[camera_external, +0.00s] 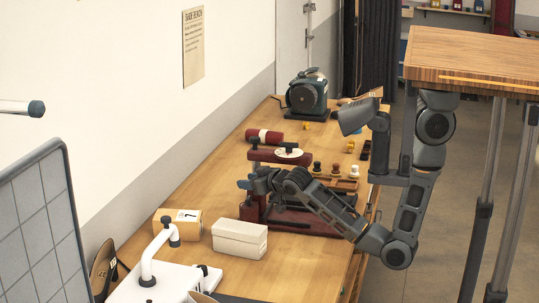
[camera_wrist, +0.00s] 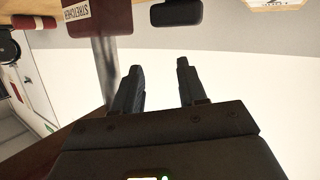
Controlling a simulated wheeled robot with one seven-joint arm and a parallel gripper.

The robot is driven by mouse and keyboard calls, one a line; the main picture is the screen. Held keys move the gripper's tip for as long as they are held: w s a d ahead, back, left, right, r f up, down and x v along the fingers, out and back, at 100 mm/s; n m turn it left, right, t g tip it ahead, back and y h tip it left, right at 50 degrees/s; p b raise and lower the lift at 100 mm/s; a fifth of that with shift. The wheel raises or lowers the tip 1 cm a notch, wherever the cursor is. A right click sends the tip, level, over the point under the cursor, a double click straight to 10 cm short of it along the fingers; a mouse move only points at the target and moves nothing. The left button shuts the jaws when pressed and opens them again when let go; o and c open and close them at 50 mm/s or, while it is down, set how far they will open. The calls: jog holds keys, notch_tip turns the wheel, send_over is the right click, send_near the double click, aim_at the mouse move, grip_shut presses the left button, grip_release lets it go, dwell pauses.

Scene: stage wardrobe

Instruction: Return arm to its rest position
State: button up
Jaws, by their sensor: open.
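My gripper (camera_external: 246,184) is over the middle of the workbench, in front of the dark red stand (camera_external: 259,210). My arm reaches left to it, bent low at the elbow, from the column at the right. In the wrist view my gripper (camera_wrist: 158,68) shows two dark fingers apart, with nothing between them. I cannot tell in the external view whether the fingers touch the stand.
On the workbench (camera_external: 227,196) are a white box (camera_external: 239,240), a cardboard box (camera_external: 190,230), a white machine (camera_external: 150,280), a dark red roll (camera_external: 263,137), a black machine (camera_external: 307,95) and several small knobs. A wooden tabletop (camera_external: 470,55) stands high at right. The wall is at left.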

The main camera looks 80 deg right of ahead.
jog(key=s+a+n+y+p, duration=0.1)
jog(key=s+a, duration=0.4)
jog(key=s, duration=0.9)
jog(key=s+a+n+t+y+p, duration=0.1)
jog(key=s+a+y, duration=0.2)
jog(key=s, duration=1.1)
jog(key=s+a+n+t+y+p, duration=0.1)
jog(key=s+a, duration=0.5)
jog(key=s, duration=0.8)
jog(key=shift+s+a+f+n+y, duration=0.15)
jog(key=shift+a+f+n+y, duration=0.25)
jog(key=shift+y, duration=0.5)
jog(key=shift+o, duration=0.2)
